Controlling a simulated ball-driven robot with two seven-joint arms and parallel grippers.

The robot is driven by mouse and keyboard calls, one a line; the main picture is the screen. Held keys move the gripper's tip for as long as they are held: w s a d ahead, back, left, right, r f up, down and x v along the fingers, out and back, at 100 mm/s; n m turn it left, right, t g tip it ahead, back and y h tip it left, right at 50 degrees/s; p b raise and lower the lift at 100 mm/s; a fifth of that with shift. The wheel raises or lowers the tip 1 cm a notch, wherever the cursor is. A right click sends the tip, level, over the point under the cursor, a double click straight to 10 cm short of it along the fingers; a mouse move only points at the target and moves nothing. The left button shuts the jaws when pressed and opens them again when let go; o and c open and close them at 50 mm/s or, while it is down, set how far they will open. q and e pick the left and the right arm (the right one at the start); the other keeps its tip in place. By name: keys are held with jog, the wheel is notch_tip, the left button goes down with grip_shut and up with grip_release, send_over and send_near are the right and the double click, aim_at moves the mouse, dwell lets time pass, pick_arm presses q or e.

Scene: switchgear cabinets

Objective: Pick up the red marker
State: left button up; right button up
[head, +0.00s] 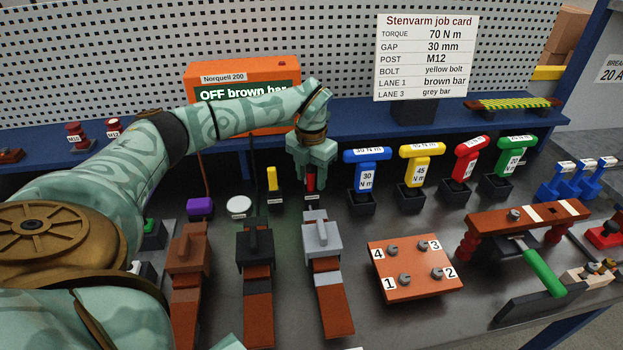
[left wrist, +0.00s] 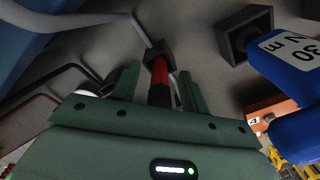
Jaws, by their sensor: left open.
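The red marker (head: 310,180) stands upright below my left gripper in the head view, its top part hidden by the gripper. In the left wrist view the red marker (left wrist: 160,80) shows red and black, with its far end at a dark square holder (left wrist: 157,52). My left gripper (head: 311,178) is open, with one finger on each side of the marker. In the left wrist view the left gripper's fingers (left wrist: 158,90) flank it. I cannot tell whether either finger touches it. My right gripper is not in view.
A yellow marker (head: 272,178) stands just left of the red one. A blue T-handled tool (head: 367,170) stands close on the right, with yellow, red and green ones beyond. Clamped bars (head: 323,255) lie in front. An orange box (head: 245,90) stands behind.

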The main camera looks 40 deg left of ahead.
pick_arm(q)
jog(key=shift+r, duration=0.1)
grip_shut()
notch_tip(320, 180, up, 10)
jog(key=p, duration=0.2)
jog(key=shift+p, duration=0.35)
